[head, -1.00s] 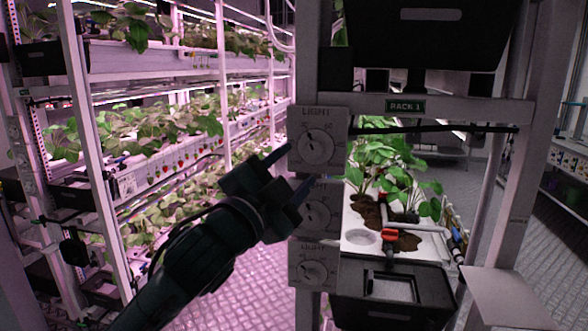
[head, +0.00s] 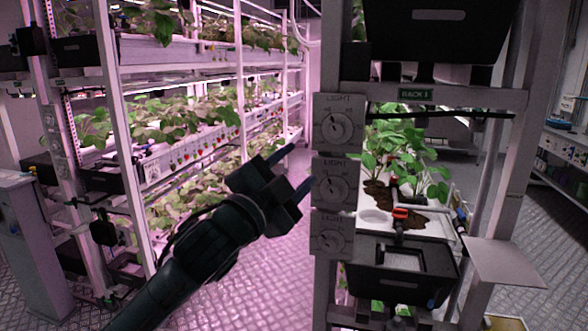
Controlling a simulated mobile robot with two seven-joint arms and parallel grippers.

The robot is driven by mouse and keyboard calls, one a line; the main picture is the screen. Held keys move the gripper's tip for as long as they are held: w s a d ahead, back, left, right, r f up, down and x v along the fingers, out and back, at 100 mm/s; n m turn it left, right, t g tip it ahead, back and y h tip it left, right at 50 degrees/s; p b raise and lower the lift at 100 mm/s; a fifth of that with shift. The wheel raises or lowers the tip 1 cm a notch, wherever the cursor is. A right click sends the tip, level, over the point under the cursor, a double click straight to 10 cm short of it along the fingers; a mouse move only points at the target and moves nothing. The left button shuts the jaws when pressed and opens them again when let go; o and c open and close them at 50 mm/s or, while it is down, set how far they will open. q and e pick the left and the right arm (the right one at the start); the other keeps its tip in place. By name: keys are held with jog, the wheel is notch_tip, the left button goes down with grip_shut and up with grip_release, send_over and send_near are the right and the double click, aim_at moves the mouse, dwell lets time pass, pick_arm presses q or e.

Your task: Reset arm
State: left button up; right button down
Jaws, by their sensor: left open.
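My left gripper (head: 292,172) is in the middle of the head view, its arm coming in from the lower left. It is open and empty, with its two fingers pointing up and right. The fingertips are just left of a column of light dials on the near rack. The top dial (head: 341,127), the middle dial (head: 334,187) and the bottom dial (head: 331,238) sit on grey plates. The lower finger's tip lies close to the middle plate; I cannot tell if it touches. My right gripper is not in view.
The near rack with a green sign (head: 416,94) holds strawberry plants (head: 405,160), a black bin (head: 400,285) and a red valve (head: 400,213). A grey shelf (head: 500,262) juts out at right. Long plant racks (head: 180,60) stand at left. The aisle floor (head: 265,265) is clear.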

pick_arm(q)
jog(key=s+a+f+n+g+y, duration=0.15)
jog(key=f+n, duration=0.25)
jog(key=f, duration=0.9)
jog(key=s+a+f+n+g+y, duration=0.1)
jog(key=s+a+f+n+y, duration=0.2)
jog(key=f, duration=1.1)
jog(key=s+a+f+n+g+y, duration=0.1)
jog(key=s+a+f+n+g, duration=0.1)
jog(key=s+f, duration=0.9)
jog(key=s+a+f+n+g+y, duration=0.2)
jog(key=s+a+f+n, duration=0.3)
jog(key=s+f, duration=0.5)
notch_tip(320, 180, down, 2)
jog(key=shift+s+a+f+n+g, duration=0.25)
jog(key=shift+s+a+n+g, duration=0.1)
jog(key=shift+a+g, duration=0.35)
jog(key=shift+d, duration=0.1)
